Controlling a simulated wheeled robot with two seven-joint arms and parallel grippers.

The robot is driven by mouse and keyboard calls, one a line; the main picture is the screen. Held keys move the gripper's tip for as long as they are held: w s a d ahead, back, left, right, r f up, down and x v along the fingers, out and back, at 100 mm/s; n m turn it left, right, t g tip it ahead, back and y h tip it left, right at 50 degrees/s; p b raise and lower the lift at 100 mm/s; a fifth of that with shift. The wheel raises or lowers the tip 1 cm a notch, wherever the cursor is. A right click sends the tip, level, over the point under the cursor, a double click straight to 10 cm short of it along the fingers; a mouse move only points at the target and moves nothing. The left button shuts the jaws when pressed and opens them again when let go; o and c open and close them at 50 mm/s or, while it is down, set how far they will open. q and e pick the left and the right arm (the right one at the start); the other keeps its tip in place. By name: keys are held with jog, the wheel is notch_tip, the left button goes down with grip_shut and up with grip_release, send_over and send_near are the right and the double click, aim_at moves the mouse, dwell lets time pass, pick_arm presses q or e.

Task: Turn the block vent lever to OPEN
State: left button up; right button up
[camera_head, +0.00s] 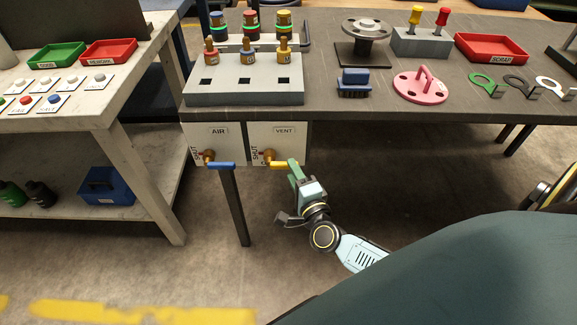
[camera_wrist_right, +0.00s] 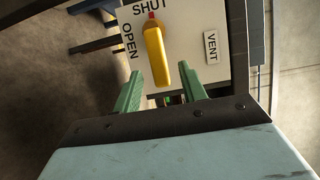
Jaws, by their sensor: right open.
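The yellow vent lever (camera_head: 281,166) extends to the right from a brass valve (camera_head: 268,157) on the white VENT panel (camera_head: 286,142) under the table's front edge. In the right wrist view the lever (camera_wrist_right: 156,58) has its red tip at the SHUT mark, with the OPEN mark to the left. My right gripper (camera_head: 293,170) is at the lever's free end. Its green fingers (camera_wrist_right: 161,78) are open, one on each side of that end, with gaps visible. My left gripper is not in view.
A blue-handled AIR lever (camera_head: 222,165) is just left of the vent valve, and a dark table leg (camera_head: 236,205) stands below it. The grey tabletop (camera_head: 330,98) overhangs the panels.

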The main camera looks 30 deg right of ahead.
aim_at(288, 168)
jog(key=shift+w+d, duration=0.15)
jog(key=shift+w, duration=0.75)
jog(key=shift+w+d, duration=0.1)
jog(key=shift+w, duration=0.8)
grip_shut()
